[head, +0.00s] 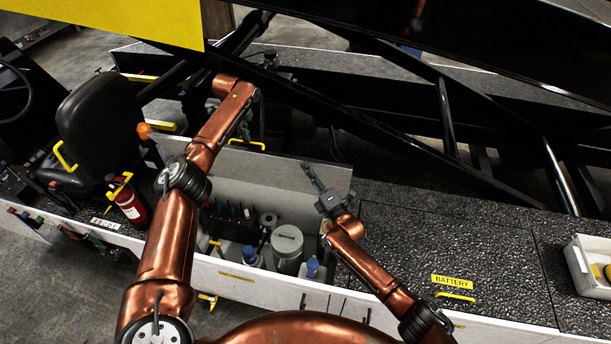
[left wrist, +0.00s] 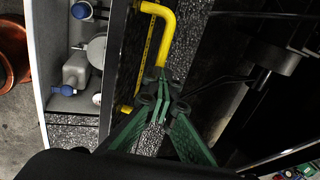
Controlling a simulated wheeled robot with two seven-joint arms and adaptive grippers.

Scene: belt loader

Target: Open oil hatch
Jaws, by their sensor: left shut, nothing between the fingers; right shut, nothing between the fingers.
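The oil hatch lid (head: 290,178) stands raised, nearly upright, behind an open compartment (head: 330,270) in the head view. A yellow handle (head: 247,144) shows at its top edge. In the left wrist view the handle (left wrist: 167,30) is on the lid's dark outer side. My left gripper (left wrist: 163,98) is shut and empty, its fingertips close to the handle's end; I cannot tell whether they touch. In the head view its fingers are hard to make out. My right gripper (head: 308,170) is shut and empty at the lid's right end, fingers pointing up.
The compartment holds a grey canister (head: 287,243), blue-capped bottles (head: 312,270) and a dark rack (head: 232,225). Black frame beams (head: 400,130) cross behind the lid. A seat (head: 100,130) and fire extinguisher (head: 130,205) stand left. The battery cover (head: 450,255) and a white bin (head: 590,265) are right.

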